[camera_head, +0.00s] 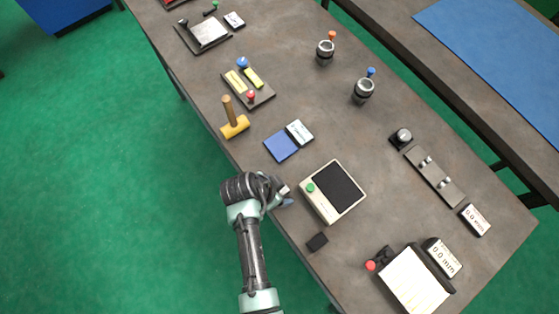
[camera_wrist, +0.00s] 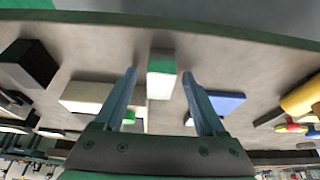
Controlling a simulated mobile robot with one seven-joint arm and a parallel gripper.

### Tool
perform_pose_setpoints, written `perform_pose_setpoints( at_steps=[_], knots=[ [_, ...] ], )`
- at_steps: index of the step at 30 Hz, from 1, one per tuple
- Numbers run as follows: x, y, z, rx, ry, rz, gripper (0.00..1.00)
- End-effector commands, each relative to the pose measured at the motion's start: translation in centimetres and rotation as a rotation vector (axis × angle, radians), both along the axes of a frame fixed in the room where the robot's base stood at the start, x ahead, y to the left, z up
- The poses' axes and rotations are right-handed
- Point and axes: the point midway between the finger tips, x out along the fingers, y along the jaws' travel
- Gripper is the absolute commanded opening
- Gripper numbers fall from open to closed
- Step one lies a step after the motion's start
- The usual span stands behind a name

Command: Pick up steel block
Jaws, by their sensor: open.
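The steel block (camera_wrist: 161,82) is a small pale, shiny block with a green tint at one end. In the wrist view it lies on the table between the two fingers of my gripper (camera_wrist: 159,72), with a gap on each side. The fingers are open and no contact with the block shows. In the head view my gripper (camera_head: 284,198) hangs over the table's near edge, left of the white instrument. There the block is hard to tell from the gripper parts.
A white instrument with a dark screen (camera_head: 340,192) stands close by on the right, and a blue pad (camera_head: 281,146) lies beyond. A black block (camera_head: 317,241) sits near the table edge. A yellow mallet (camera_head: 235,127) and several fixtures stand farther off on the table (camera_head: 300,90).

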Motion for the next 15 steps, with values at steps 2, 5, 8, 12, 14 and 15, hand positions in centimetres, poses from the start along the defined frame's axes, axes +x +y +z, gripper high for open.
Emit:
perform_pose_setpoints(
  at_steps=[2, 5, 8, 12, 14, 15],
  knots=[
    [0.0, 0.0, 0.01, 0.0, 0.0, 0.0, 0.69],
    [0.0, 0.01, 0.02, 0.0, 0.0, 0.0, 0.51],
    [-0.01, 0.0, 0.03, 0.0, 0.0, 0.0, 0.33],
    [-0.02, 0.01, 0.02, 0.0, 0.0, 0.0, 0.08],
    [-0.02, 0.01, 0.03, 0.0, 0.0, 0.0, 0.0],
    [-0.02, 0.01, 0.03, 0.0, 0.0, 0.0, 0.0]
  ],
)
